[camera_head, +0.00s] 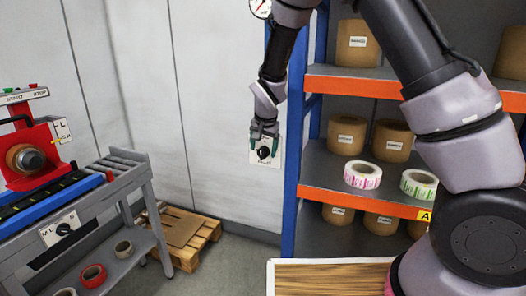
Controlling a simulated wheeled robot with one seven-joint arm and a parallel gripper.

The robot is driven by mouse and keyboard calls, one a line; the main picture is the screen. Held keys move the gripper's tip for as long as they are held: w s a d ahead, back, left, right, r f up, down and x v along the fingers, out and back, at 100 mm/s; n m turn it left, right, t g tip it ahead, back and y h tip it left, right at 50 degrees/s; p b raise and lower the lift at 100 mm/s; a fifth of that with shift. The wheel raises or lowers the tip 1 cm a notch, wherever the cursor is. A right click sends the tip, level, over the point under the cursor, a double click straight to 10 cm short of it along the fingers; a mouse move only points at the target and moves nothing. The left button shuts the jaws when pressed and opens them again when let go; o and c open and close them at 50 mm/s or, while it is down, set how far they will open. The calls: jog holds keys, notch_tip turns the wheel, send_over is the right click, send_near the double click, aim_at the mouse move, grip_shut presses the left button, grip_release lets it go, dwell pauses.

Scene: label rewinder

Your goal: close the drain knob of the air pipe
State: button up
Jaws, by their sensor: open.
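A black knob (264,153) sits on a small white plate (277,158) on the pale wall, left of the shelf's blue post. The lettering under it is too small to read for sure. My gripper (264,138) is open, with its greenish fingers pointing down at the upper part of the plate. The fingertips appear on either side just above the knob; I cannot tell whether they touch it. No object shows between the fingers. The air pipe cannot be made out; my arm covers the wall above the plate.
A round gauge (260,8) is on the wall above. A shelf (360,196) with label rolls stands close on the right. A wooden pallet (184,238) lies on the floor.

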jog(key=shift+x, duration=0.8)
grip_shut()
